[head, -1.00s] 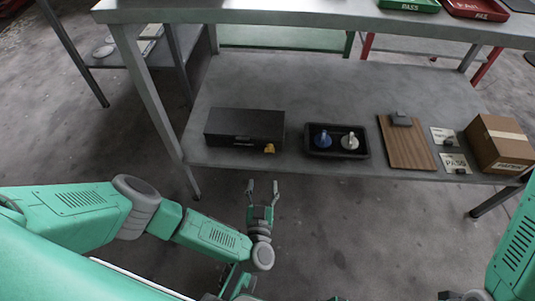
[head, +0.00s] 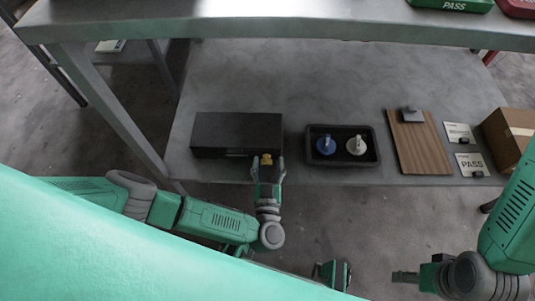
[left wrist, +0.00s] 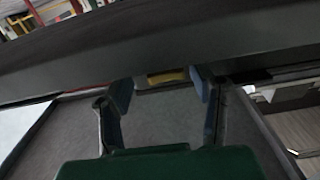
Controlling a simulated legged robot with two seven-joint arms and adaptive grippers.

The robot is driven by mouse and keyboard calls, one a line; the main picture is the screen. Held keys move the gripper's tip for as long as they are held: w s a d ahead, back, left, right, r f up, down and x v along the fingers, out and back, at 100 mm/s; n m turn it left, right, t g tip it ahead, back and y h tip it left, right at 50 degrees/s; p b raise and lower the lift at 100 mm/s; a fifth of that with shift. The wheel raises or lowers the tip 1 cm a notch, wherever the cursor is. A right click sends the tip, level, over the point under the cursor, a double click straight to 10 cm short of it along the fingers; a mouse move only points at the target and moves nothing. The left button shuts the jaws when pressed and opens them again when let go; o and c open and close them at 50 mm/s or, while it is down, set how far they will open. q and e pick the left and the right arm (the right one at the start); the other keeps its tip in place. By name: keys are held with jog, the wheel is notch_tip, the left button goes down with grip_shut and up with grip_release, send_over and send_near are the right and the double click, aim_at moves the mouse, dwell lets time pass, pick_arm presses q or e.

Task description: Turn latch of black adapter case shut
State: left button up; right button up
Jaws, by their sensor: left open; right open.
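The black adapter case (head: 232,131) lies on the lower shelf at the left. Its yellow latch (head: 266,159) is on the front face, toward the right end. My left gripper (head: 267,168) is open, with its fingers reaching up on either side of the latch. In the left wrist view the latch (left wrist: 166,77) shows between the two fingertips, just beyond them, on the dark case front (left wrist: 240,45). I cannot tell whether the fingers touch it. My right gripper (head: 405,277) is low at the right, away from the shelf; its fingers are hard to make out.
A black tray (head: 313,160) with a blue and a white piece stands right of the case. A brown clipboard (head: 420,150), labelled cards (head: 459,133) and a cardboard box (head: 510,135) lie further right. The upper tabletop (head: 270,25) overhangs the shelf.

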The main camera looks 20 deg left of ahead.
pick_arm(q)
jog(key=shift+a, duration=0.35)
jog(key=shift+c, duration=0.5)
jog(key=shift+a, duration=0.1)
jog(key=c, duration=1)
jog(key=shift+c, duration=0.2)
pick_arm(e)
jog(key=shift+a+r, duration=0.1)
jog(key=shift+a, duration=0.15)
jog(key=shift+d, duration=0.1)
pick_arm(q)
jog(key=shift+d+r, duration=0.1)
jog(key=shift+d, duration=0.1)
pick_arm(e)
jog(key=shift+r, duration=0.15)
pick_arm(q)
jog(key=shift+n+p, duration=0.7)
jog(key=shift+p, duration=0.3)
jog(key=shift+a+n, duration=0.1)
jog(key=shift+n, duration=0.6)
jog(key=shift+s+f+n, duration=0.1)
jog(key=shift+f+n, duration=0.1)
jog(key=shift+n, duration=1.8)
pick_arm(e)
jog(key=shift+r, duration=0.7)
pick_arm(q)
jog(key=shift+a, duration=0.1)
